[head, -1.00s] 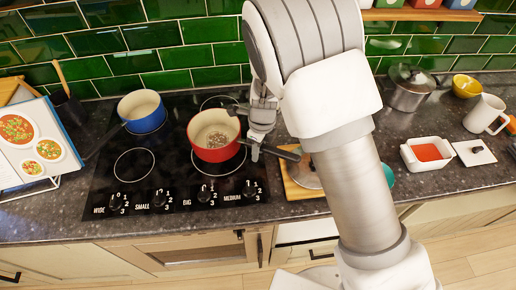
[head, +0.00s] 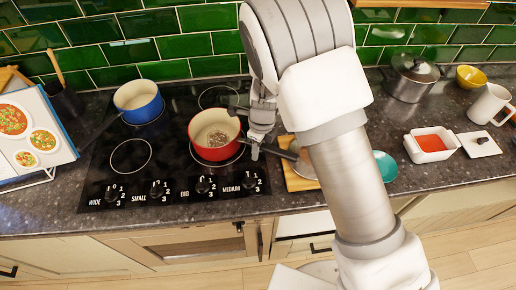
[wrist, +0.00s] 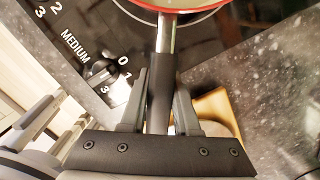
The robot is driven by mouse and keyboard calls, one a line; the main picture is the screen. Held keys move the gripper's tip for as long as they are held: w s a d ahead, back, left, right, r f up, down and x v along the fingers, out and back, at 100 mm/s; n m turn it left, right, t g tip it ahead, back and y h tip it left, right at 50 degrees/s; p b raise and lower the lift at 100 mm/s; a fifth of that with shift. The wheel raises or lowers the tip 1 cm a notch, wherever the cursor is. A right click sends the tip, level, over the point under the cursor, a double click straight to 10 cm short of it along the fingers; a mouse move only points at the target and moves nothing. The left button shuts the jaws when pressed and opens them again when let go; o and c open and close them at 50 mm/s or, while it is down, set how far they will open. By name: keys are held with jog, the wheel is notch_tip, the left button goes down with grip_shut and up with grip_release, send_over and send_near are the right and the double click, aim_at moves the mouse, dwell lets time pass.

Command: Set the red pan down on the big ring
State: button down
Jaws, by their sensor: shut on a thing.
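The red pan (head: 214,137), pale inside with small dark bits at its bottom, is over the front right part of the black hob (head: 165,178). It looks level, with a pale ring line showing just around it. I cannot tell whether its base touches the glass. My gripper (head: 262,140) is shut on its dark handle, to the right of the pan. In the wrist view my gripper's fingers (wrist: 160,100) stand on both sides of the handle (wrist: 161,85), and the pan's red rim (wrist: 180,8) shows at the top. Which ring is the big one is not clear.
A blue pan (head: 139,100) stands at the back left of the hob. The front left ring (head: 130,155) and back right ring (head: 220,96) are bare. A wooden board (head: 300,178) lies right of the hob, partly hidden by my arm. Labelled knobs (head: 204,185) line the front.

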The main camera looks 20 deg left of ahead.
jog(key=shift+f, duration=0.2)
jog(key=c, duration=0.6)
grip_release()
jog(key=shift+o, duration=0.2)
jog(key=c, duration=0.4)
jog(key=shift+r, duration=0.1)
jog(key=shift+d+r+p, duration=0.2)
jog(key=shift+r+p, duration=1.8)
jog(key=shift+r, duration=0.4)
